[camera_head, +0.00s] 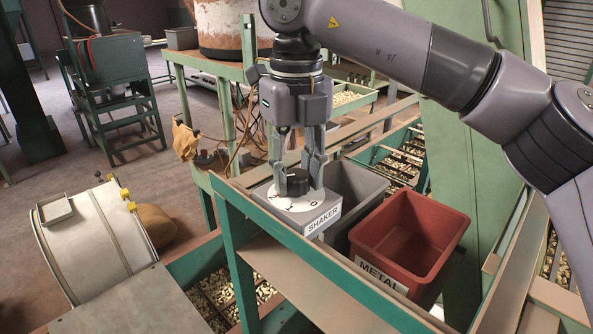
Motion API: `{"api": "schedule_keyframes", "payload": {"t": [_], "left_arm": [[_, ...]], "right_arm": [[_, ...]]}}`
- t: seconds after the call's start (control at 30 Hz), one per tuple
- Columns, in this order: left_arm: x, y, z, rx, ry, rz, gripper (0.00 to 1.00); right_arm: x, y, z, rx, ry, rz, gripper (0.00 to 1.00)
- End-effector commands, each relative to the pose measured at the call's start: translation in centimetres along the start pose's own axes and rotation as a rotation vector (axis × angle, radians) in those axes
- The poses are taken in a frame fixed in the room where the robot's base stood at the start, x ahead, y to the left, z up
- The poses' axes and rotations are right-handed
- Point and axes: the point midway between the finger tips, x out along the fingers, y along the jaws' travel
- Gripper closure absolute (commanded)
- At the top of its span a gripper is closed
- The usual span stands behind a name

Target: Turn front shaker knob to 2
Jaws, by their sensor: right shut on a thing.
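The front shaker knob (294,184) is a small black cylinder on a round white dial (309,203) with dark marks. The dial sits on top of a grey box labelled SHAKER (322,222), on the green frame. My right gripper (296,178) points straight down over the dial, its fingers closed around the sides of the black knob. Its arm comes in from the upper right. The fingers hide part of the dial, and I cannot read which number the knob points to. My left gripper is not in view.
A red bin labelled METAL (387,278) stands right of the SHAKER box, with a grey bin (352,187) behind it. Green rails (240,221) surround them. Hoppers with nuts (215,290) lie below. A white drum (97,235) stands at the left on open floor.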

Motion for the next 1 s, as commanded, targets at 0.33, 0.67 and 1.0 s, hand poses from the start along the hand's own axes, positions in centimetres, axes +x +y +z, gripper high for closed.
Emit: {"api": "schedule_keyframes", "payload": {"t": [0.33,0.67,1.0], "left_arm": [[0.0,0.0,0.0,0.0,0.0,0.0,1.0],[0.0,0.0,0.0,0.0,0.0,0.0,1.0],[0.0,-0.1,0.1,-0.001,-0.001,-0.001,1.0]], "right_arm": [[-0.2,0.0,0.1,0.001,-0.004,0.0,0.62],[-0.1,0.0,0.0,0.0,-0.002,0.0,0.48],[-1.5,0.0,0.1,0.001,-0.005,0.0,0.48]]}}
